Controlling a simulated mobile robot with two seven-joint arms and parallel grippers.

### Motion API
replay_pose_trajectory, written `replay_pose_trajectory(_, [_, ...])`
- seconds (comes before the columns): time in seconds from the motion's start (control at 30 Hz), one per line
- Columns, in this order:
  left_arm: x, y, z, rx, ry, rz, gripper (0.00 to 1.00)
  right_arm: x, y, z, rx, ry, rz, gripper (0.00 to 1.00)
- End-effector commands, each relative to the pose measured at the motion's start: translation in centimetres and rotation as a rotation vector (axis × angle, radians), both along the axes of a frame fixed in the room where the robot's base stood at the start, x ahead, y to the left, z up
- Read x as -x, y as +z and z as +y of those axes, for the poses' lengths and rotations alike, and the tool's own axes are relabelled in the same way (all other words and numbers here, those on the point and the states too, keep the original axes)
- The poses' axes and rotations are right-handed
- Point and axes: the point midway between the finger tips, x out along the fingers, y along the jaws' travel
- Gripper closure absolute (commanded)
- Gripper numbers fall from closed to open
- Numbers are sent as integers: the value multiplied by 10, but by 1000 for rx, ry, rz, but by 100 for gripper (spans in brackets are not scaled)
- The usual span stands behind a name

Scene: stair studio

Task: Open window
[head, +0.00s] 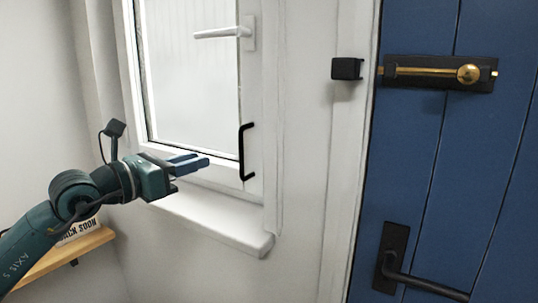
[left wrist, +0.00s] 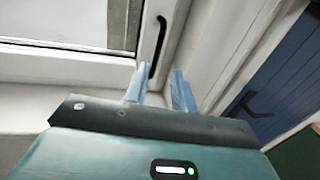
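The white-framed window (head: 190,85) is in the middle left of the head view and looks closed. A white lever handle (head: 222,33) sits on its right side, pointing left. A black pull handle (head: 241,152) is lower on the same side; it also shows in the left wrist view (left wrist: 158,45). My left gripper (head: 197,161) is just left of the black handle's lower part. In the left wrist view its two blue fingers (left wrist: 157,88) are apart with nothing between them, and the black handle is ahead of them. My right gripper is not in view.
A white sill (head: 215,220) juts out below the window. A blue door (head: 420,160) stands at the right with a brass bolt (head: 430,72) and a black lever (head: 410,275). A wooden shelf (head: 65,258) with a sign is at lower left.

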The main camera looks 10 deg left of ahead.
Motion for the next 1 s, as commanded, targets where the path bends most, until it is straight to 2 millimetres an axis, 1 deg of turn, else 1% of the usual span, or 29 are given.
replay_pose_trajectory(0.1, [-5,3,-1,-17,10,-9,75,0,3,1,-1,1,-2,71])
replay_pose_trajectory(0.23, [-20,6,-11,-13,7,-8,75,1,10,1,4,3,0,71])
replay_pose_trajectory(0.37, [-44,6,-26,-10,6,-7,75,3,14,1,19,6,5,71])
replay_pose_trajectory(0.5, [-69,5,-42,-12,5,-5,75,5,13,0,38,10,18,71])
replay_pose_trajectory(0.7, [-98,3,-58,-12,6,-6,75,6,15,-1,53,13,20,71])
replay_pose_trajectory(0.83, [-108,2,-64,-13,7,-6,75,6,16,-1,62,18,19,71])
replay_pose_trajectory(1.0, [-112,1,-67,-15,7,-7,75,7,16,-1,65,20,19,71])
